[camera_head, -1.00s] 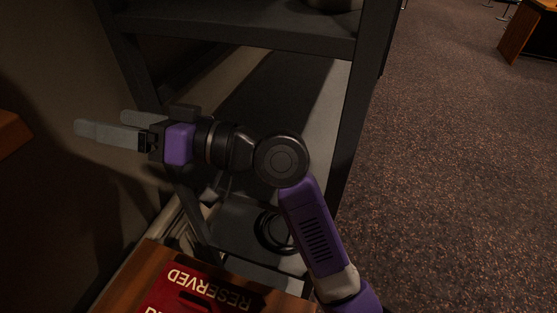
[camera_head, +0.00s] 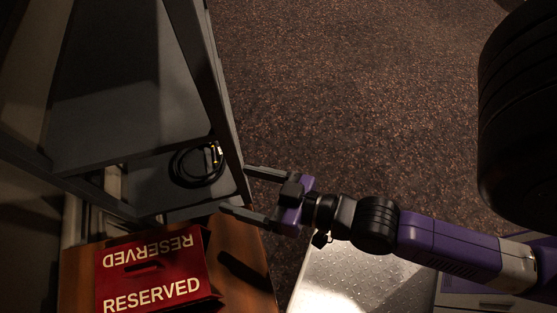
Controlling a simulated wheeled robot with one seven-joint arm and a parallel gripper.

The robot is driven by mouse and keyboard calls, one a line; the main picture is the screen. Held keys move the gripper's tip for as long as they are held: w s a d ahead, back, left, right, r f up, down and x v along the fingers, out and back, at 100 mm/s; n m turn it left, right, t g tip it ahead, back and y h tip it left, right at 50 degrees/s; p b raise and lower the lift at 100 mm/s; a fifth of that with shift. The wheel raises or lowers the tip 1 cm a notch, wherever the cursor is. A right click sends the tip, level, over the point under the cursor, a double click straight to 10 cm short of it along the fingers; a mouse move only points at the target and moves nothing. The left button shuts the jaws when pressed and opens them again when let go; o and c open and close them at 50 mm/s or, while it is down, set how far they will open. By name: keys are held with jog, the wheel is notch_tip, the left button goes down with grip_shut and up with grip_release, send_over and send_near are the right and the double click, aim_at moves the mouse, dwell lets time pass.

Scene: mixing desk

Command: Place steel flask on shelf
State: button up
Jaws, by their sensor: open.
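No steel flask can be made out in the current view. The dark metal shelf (camera_head: 115,85) stands at the left, with a flat upper board and a lower level. My gripper (camera_head: 234,192) points left, with its two grey fingers spread apart and nothing between them. In the picture, its fingertips overlap the shelf's right front post and the area just above the wooden desk. I cannot tell whether they touch anything.
A coiled black cable (camera_head: 198,166) lies on the lower shelf. A red RESERVED sign (camera_head: 152,268) sits on a wooden desk (camera_head: 240,262). A shiny metal-topped case (camera_head: 350,280) is below my arm. Carpet (camera_head: 350,90) is open beyond. A large black cylindrical shape (camera_head: 520,110) fills the right edge.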

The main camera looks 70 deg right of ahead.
jog(key=s+d+r+n, duration=0.1)
jog(key=s+r+n, duration=0.1)
jog(key=s, duration=0.8)
jog(key=shift+s+r+g+h, duration=0.15)
jog(key=shift+r+g+h, duration=0.15)
jog(key=shift+r, duration=0.2)
dwell(0.4)
